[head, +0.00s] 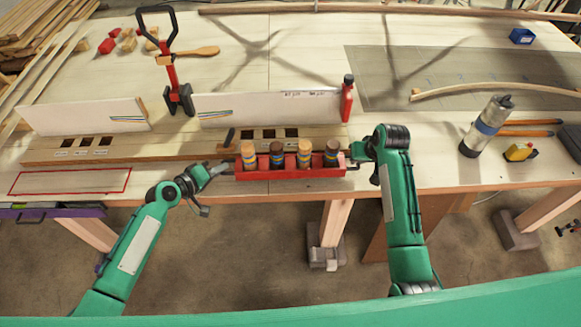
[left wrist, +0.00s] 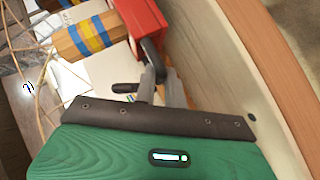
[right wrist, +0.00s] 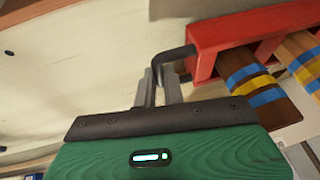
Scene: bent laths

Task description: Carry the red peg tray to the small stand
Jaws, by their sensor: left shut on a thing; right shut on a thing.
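The red peg tray (head: 290,173) is at the table's front edge in the head view, with several banded pegs (head: 304,152) standing in it, some pale and some dark. My left gripper (head: 223,169) is shut on the dark handle at its left end; the handle (left wrist: 151,58) and red end show in the left wrist view. My right gripper (head: 353,157) is shut on the right handle, a bent dark bar (right wrist: 172,54) in the right wrist view. The tray looks about level. I cannot tell whether it touches the table. I cannot make out a small stand for certain.
Behind the tray are a wooden rail with square holes (head: 60,155), white boards (head: 85,117), a red clamp (head: 172,75) and a red bottle (head: 347,100). A red outlined rectangle (head: 70,182) lies left. A grey-white bottle (head: 486,126) and yellow tool (head: 519,152) are right.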

